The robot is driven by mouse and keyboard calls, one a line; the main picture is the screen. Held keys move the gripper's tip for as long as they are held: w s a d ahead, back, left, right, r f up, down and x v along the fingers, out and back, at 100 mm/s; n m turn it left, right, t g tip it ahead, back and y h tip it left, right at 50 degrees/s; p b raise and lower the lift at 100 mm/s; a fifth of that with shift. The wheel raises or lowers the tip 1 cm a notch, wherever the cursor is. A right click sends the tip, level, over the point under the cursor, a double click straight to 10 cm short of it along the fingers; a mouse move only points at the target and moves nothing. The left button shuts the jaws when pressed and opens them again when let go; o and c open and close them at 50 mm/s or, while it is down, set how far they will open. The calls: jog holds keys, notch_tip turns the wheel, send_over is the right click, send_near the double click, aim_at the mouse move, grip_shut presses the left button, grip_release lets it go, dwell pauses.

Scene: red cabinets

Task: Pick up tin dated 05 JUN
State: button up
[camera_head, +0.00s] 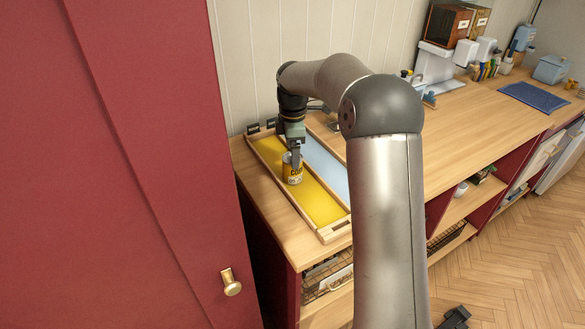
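A small yellow tin (292,172) with dark lettering, partly readable as "COR", stands upright on the yellow strip of a wooden tray (326,233). No date on it can be read at this size. My gripper (295,160) points down right at the top of this tin, with a finger overlapping its upper edge. Whether the fingers are open or closed on the tin is too small to tell. My arm hides part of the tray and the counter behind it. No other tin is clearly visible on the tray.
The tray also has a light blue strip (325,165). A red cabinet door (150,180) with a brass knob (231,283) fills the left. The wooden counter (480,135) is clear right of my arm, up to a blue mat (533,97) and several containers at the back.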

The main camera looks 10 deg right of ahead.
jog(key=f+p, duration=0.1)
jog(key=f, duration=0.4)
jog(key=shift+s+f, duration=0.1)
jog(key=shift+s, duration=0.1)
jog(key=c, duration=1.2)
